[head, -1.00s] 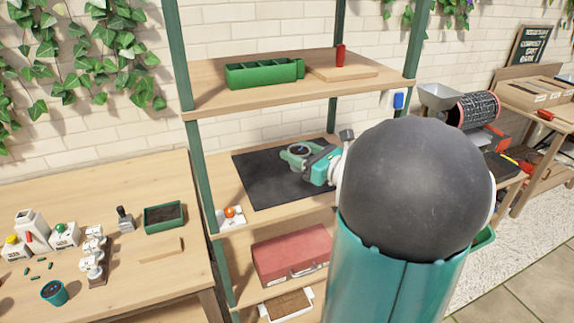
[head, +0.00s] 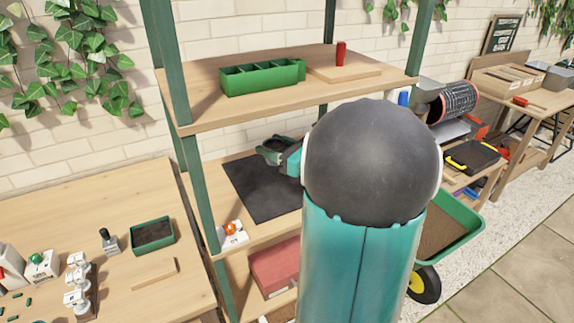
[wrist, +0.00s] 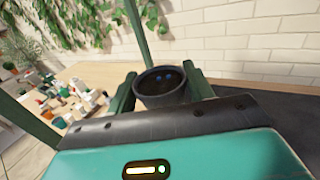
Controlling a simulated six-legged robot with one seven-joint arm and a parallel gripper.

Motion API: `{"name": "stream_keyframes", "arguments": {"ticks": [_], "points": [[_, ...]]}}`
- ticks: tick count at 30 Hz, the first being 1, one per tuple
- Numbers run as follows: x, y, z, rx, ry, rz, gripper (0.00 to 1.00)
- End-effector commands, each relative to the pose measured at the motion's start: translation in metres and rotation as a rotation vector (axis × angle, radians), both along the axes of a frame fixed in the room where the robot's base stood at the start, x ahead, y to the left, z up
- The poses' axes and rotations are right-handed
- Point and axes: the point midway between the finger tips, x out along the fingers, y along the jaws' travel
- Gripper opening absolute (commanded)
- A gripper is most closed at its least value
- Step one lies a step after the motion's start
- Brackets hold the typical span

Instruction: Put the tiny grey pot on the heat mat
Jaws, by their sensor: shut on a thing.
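The tiny grey pot (wrist: 161,80) sits between the two fingers of my gripper (wrist: 162,92) in the wrist view, with dark contents inside. My gripper is shut on it. In the head view the pot (head: 275,147) is near the far edge of the heat mat, and my arm hides much of my gripper. The heat mat (head: 258,190) is a flat black sheet on the middle shelf, its right part hidden behind my arm. I cannot tell how high the pot is above the mat.
A green shelf post (head: 195,170) stands left of the mat. The upper shelf (head: 200,113) overhangs it and holds a green divided tray (head: 262,78). A small white box with an orange knob (head: 233,232) is at the mat's front left. The visible mat is bare.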

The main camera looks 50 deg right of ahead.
Motion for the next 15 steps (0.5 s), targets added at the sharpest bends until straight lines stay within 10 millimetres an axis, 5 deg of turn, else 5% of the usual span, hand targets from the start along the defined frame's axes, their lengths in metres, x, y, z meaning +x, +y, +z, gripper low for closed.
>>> {"name": "stream_keyframes", "arguments": {"ticks": [15], "points": [[0.039,-0.087,-0.063,0.002,0.002,-0.002,0.27]]}}
